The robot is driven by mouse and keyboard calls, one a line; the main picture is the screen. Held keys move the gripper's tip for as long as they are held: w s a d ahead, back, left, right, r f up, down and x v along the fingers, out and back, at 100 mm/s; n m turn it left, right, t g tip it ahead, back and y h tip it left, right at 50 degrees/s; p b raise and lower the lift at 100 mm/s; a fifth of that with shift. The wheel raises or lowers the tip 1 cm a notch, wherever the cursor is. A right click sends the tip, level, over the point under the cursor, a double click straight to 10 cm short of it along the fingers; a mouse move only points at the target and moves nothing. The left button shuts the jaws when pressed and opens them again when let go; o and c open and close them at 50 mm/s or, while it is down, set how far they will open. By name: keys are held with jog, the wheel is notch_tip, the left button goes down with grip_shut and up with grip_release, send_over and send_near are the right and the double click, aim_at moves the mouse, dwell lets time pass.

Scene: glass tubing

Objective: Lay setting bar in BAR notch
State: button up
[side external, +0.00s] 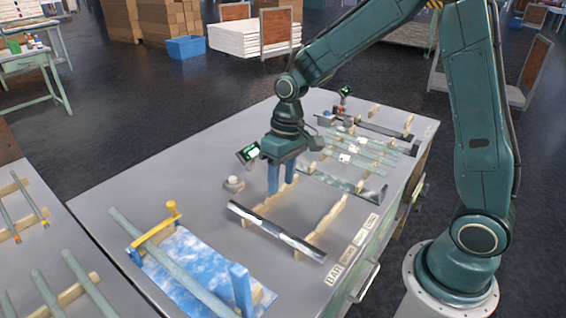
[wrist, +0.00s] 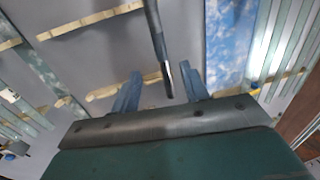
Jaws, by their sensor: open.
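The setting bar, a long dark bar with shiny reflections (side external: 275,230), lies across the near-left ends of two pale wooden notched rails (side external: 323,222). Its near end is close to the BAR label (side external: 335,272) on the bench edge. I cannot tell whether it sits fully down in the notch. My gripper (side external: 281,188) has two blue fingers pointing down, apart and empty, beside the bar's far half. In the wrist view the bar (wrist: 156,30) runs down to a bright end between the open fingers (wrist: 160,85), with visible gaps on both sides.
A blue cloud-patterned mat (side external: 190,268) lies left of the bar, with a glass tube (side external: 150,235), a yellow clamp (side external: 155,224) and a blue post (side external: 241,288). A small grey block with a white knob (side external: 234,184) stands behind the bar.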

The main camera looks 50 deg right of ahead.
jog(key=shift+r, duration=0.1)
jog(key=s+d+r+t+h, duration=0.1)
jog(key=s+r+t, duration=0.1)
jog(key=s+r, duration=0.5)
jog(key=s+d+r+t, duration=0.1)
jog(key=s+r+t, duration=0.2)
jog(key=s+r, duration=0.5)
jog(key=shift+s+d+t+h, duration=0.3)
jog(key=shift+s+d+h, duration=0.1)
jog(key=shift+s, duration=2.15)
